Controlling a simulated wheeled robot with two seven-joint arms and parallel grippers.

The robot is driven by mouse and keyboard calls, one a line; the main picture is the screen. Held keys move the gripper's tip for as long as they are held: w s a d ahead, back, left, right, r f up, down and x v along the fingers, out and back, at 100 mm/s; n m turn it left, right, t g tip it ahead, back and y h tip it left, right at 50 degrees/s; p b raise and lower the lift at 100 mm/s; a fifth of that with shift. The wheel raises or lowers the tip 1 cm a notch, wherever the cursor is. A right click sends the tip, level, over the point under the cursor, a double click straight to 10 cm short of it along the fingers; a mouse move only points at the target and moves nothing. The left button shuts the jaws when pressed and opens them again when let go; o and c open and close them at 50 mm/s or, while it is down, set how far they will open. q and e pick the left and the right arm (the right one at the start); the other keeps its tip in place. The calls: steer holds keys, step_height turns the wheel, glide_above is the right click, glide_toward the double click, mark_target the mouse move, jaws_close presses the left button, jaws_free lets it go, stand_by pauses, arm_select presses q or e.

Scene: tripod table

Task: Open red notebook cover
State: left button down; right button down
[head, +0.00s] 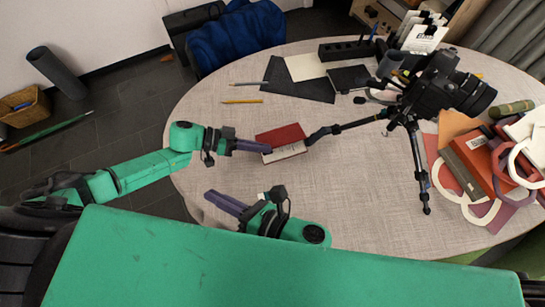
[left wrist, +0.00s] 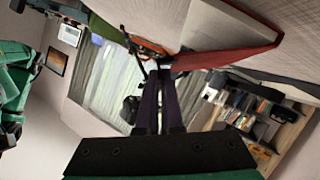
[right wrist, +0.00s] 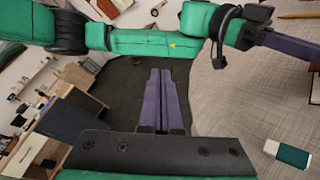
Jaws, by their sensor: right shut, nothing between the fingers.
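The red notebook (head: 281,133) lies on the round table (head: 345,210), its red cover tilted up and white pages (head: 288,152) showing. In the left wrist view the red cover (left wrist: 235,58) stands off the pages (left wrist: 215,28) at an angle. My left gripper (head: 268,147) has its purple fingertips at the notebook's left edge, by the gap between cover and pages. A narrow gap shows between its fingers (left wrist: 160,72); whether they grip the cover is unclear. My right gripper (head: 208,194) is shut and empty, low left of the notebook; its fingers (right wrist: 160,75) are together.
A tripod (head: 417,165) with a camera (head: 455,85) stands right of the notebook, one leg reaching close to it. Pencils (head: 243,101) and dark sheets (head: 300,85) lie behind. A white and teal block (right wrist: 288,153) lies near my right gripper.

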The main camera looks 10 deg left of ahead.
steer(key=w+d+f+t+h, duration=0.1)
steer(key=w+d+f+h, duration=0.3)
steer(key=d+h, duration=0.2)
steer(key=w+d+f+t+h, duration=0.2)
steer(key=w+d+f+h, duration=0.2)
steer(key=d+h, duration=0.25)
steer(key=shift+m, duration=0.4)
steer(key=x, duration=0.9)
steer(key=shift+w+a+f, duration=0.1)
steer(key=shift+w, duration=0.25)
steer(key=r, duration=0.1)
steer(key=w+a+r, duration=0.1)
steer(key=shift+r, duration=0.4)
steer(key=shift+w+a+r, duration=0.15)
steer(key=shift+w+r, duration=0.05)
steer(key=shift+r, duration=0.2)
